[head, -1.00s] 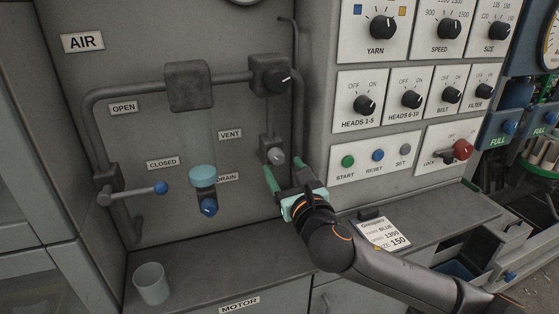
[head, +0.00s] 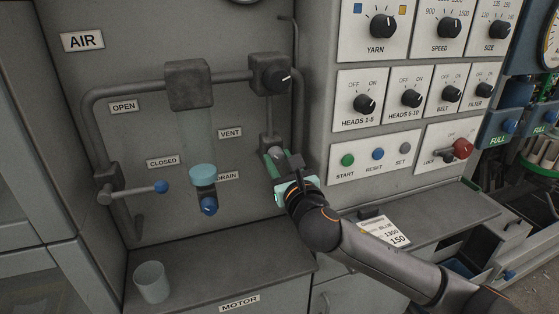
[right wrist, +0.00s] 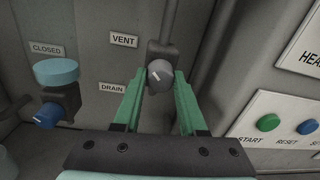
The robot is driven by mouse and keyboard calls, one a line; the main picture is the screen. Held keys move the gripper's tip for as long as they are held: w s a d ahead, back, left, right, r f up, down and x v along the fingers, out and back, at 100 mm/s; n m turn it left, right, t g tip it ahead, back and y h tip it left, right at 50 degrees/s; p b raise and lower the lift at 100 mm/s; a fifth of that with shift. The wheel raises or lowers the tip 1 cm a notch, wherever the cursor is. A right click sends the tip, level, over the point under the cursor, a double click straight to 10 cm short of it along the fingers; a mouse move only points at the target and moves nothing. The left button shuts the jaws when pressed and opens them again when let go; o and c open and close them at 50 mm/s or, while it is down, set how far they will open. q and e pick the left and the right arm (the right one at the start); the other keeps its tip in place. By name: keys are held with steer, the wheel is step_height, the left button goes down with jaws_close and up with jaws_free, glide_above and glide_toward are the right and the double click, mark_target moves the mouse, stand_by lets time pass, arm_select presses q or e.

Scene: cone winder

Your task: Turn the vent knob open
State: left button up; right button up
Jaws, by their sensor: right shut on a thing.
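The vent knob (right wrist: 160,75) is a small grey round knob with a white pointer line, on a dark valve body at the bottom of a thin vertical pipe. The VENT label (right wrist: 124,40) is to its left. In the head view the knob (head: 277,152) is partly covered by my gripper. My right gripper (head: 284,163) is shut on the knob from the front, with its green fingers (right wrist: 160,84) on the knob's two sides. The white line slants across the knob's face in the right wrist view. My left gripper is not in view.
Left of the knob are a blue drain knob (head: 209,206) under a pale blue bowl (head: 203,173) and a blue-tipped lever (head: 161,188). A clear cup (head: 151,282) stands on the ledge. The START button (head: 348,160) panel is close on the right.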

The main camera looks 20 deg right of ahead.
jaws_close()
steer(key=m+p, duration=0.3)
steer(key=m, duration=0.1)
steer(key=shift+r, duration=0.1)
steer(key=m+p, duration=0.1)
steer(key=m, duration=0.2)
steer(key=shift+m+p, duration=0.3)
steer(key=shift+p, duration=0.1)
steer(key=m, duration=0.9)
steer(key=shift+m+y, duration=0.3)
stand_by(0.4)
